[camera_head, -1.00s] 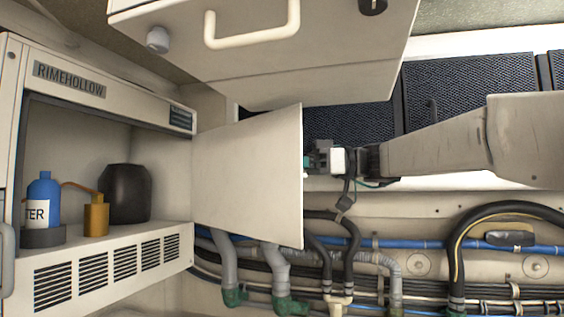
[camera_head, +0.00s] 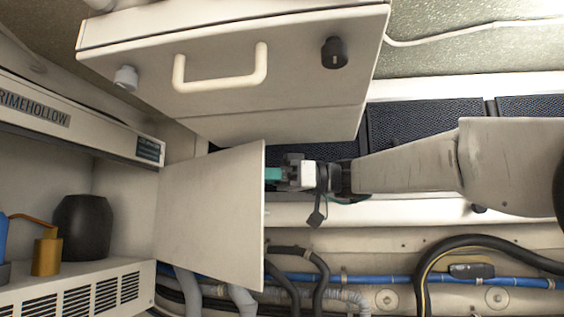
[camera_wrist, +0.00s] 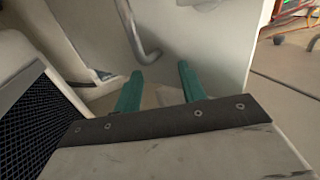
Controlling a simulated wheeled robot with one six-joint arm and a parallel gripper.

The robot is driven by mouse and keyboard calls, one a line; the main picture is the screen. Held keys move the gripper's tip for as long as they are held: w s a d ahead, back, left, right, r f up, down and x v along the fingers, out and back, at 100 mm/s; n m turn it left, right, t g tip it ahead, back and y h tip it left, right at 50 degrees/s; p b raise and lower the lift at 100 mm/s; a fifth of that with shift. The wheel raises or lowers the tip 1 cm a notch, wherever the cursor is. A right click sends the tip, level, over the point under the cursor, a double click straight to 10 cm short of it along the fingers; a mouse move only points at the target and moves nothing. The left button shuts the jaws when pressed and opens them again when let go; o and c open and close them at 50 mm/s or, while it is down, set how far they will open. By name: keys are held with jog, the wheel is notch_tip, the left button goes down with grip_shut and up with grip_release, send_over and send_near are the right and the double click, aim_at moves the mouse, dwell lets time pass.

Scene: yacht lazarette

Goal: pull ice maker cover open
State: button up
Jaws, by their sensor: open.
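The ice maker (camera_head: 75,138), a white cabinet marked RIMEHOLLOW, is at the left of the head view. Its cover (camera_head: 210,215), a plain pale panel, stands swung out from the cabinet's right side, and the inside shows. In the wrist view the cover (camera_wrist: 205,45) fills the upper middle, with a grey bar handle (camera_wrist: 135,35) on it. My gripper (camera_wrist: 158,80) is open, its two teal fingers pointing at the cover just below the handle's lower end. I see nothing between them. In the head view my gripper (camera_head: 272,174) is beside the cover's free edge, partly hidden behind it.
A black container (camera_head: 83,228) and an orange bottle (camera_head: 47,252) stand inside the ice maker. A white cabinet with a handle (camera_head: 220,82) hangs above the cover. Hoses and a blue pipe (camera_head: 400,280) run along the wall below my arm. A dark mesh panel (camera_wrist: 35,125) is at left in the wrist view.

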jog(key=s+d, duration=0.4)
jog(key=s, duration=0.8)
jog(key=shift+s+d+r, duration=0.15)
jog(key=shift+d+r, duration=0.1)
